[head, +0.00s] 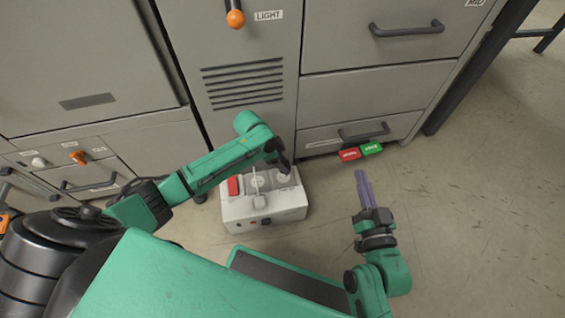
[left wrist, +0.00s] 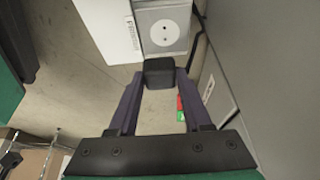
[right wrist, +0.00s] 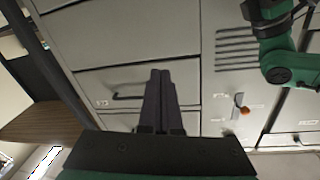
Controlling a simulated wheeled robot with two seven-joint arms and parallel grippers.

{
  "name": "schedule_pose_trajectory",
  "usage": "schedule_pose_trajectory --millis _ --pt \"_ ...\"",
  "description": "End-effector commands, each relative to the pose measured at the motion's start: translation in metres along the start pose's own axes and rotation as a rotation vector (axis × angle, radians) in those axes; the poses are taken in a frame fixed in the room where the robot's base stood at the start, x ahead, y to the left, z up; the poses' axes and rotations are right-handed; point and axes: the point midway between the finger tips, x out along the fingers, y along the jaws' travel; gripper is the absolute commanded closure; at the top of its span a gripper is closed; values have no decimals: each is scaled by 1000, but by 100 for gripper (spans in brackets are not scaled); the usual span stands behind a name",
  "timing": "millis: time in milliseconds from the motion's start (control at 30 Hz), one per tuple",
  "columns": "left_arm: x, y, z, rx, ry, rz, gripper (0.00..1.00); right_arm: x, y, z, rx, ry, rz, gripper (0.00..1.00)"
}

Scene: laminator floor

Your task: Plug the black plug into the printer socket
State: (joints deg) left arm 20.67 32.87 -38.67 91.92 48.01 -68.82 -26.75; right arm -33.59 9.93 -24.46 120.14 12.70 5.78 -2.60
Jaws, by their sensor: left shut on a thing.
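The black plug (left wrist: 159,73) is a dark block between the fingertips of my left gripper (left wrist: 160,82), which is shut on it. A round white socket (left wrist: 163,33) with two holes lies on a grey plate just beyond the plug in the left wrist view. The plug looks apart from the holes; the exact gap cannot be told. In the head view my left gripper (head: 281,161) is over the right rear of the white socket box (head: 265,211), hiding part of it. My right gripper (head: 362,182) is shut and empty, right of the box.
Grey cabinets with drawers (head: 375,90) and a vent (head: 243,83) stand behind the box. A red block (head: 350,155) and a green block (head: 372,148) lie by the lowest drawer. An orange-knobbed lever (head: 235,18) is above. Floor at the right is clear.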

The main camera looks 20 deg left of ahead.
Motion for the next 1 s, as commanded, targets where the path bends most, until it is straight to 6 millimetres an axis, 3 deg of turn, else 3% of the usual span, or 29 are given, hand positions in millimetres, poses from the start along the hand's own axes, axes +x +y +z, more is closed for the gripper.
schedule_pose_trajectory --millis 1000 --pt "4 -2 2 0 1 0 100 12 0 -31 -26 93 -11 100"
